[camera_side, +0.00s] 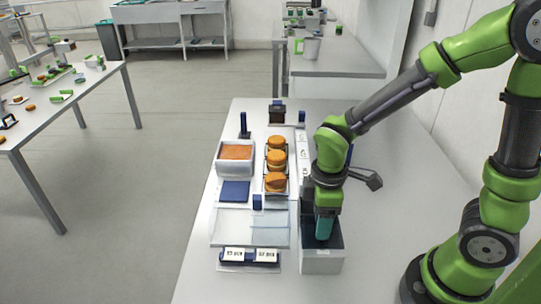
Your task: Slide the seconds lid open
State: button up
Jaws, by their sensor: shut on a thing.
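A light grey box (322,262) stands at the front right of the work area, with a dark top (337,238). This looks like the seconds box, but I cannot tell how much of the dark area is lid and how much is opening. My gripper (324,229) points down at the box top, with a teal part at its lower end. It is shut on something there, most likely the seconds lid. The grip itself is hidden by my wrist and too small to make out.
Behind are a white tub (236,166) with orange filling and a rack with orange-brown rounds (276,160). The table right of the box is clear.

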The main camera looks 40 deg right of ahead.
jog(key=shift+s+a+f, duration=0.55)
jog(key=shift+s+a, duration=0.25)
jog(key=shift+s, duration=0.05)
dwell(0.5)
jog(key=o, duration=0.5)
jog(key=shift+o, duration=0.2)
jog(key=o, duration=0.4)
jog(key=shift+w+d+r, duration=0.1)
jog(key=shift+r, duration=1.7)
jog(key=shift+w+d+r, duration=0.1)
jog(key=shift+r, duration=1.7)
jog(key=shift+o, duration=0.2)
